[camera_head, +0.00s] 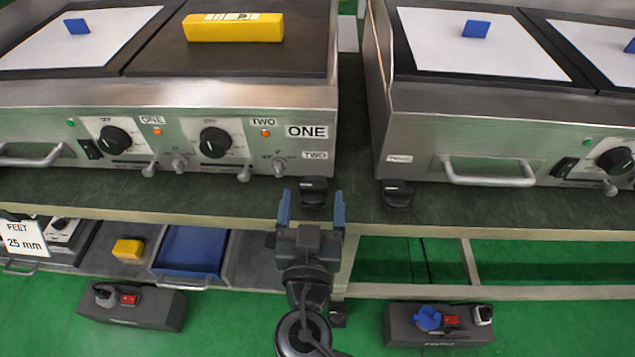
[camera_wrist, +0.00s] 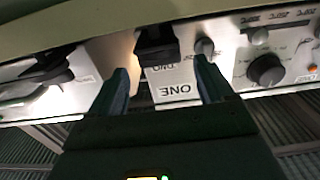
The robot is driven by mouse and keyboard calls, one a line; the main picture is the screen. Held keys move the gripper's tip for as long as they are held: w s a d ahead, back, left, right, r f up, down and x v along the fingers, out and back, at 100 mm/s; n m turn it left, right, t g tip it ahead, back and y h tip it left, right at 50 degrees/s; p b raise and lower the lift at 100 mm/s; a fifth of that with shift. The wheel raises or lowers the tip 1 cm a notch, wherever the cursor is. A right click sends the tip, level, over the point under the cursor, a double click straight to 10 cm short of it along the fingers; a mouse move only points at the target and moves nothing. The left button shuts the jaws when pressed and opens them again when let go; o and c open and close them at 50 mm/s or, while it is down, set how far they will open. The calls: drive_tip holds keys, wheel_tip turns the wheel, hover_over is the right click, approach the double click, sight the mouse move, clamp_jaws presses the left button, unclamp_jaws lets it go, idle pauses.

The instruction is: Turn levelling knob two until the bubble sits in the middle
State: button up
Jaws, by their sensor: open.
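The black levelling knob under the TWO label (camera_head: 313,188) stands on the bench at the right front corner of the left griddle, below the label ONE (camera_head: 307,132). In the wrist view, which is upside down, the knob (camera_wrist: 156,44) shows beyond and between my fingertips. My gripper (camera_head: 312,205) is open and empty, just in front of the knob, one finger to each side; I cannot tell whether they touch it. The yellow spirit level (camera_head: 235,30) lies across the left griddle's plate. Its vial is too small to read the bubble.
A second griddle (camera_head: 470,120) stands to the right across a narrow gap, with its own black foot (camera_head: 397,193). Control knobs and a handle line the left griddle's front. The bench's front edge (camera_head: 480,233) runs below. A lower shelf holds a blue tray (camera_head: 190,250).

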sight(315, 189)
drive_tip(key=shift+w, duration=2.15)
drive_tip(key=c, duration=1)
drive_tip(key=shift+o, duration=0.2)
drive_tip(key=shift+d+f+n+y+b, duration=0.2)
drive_tip(key=shift+n+y+b, duration=0.35)
drive_tip(key=shift+y, duration=0.35)
drive_tip(key=n+y, duration=0.1)
drive_tip(key=y+p, duration=0.1)
drive_tip(key=n+y, duration=0.1)
drive_tip(key=y, duration=0.1)
drive_tip(key=shift+a+r+n+g, duration=0.1)
drive_tip(key=shift+r+n+g, duration=0.2)
drive_tip(key=shift+n+g, duration=0.1)
drive_tip(key=shift+n+y+p, duration=0.35)
drive_tip(key=shift+y+p, duration=0.05)
drive_tip(key=shift+y, duration=0.2)
drive_tip(key=shift+f, duration=0.1)
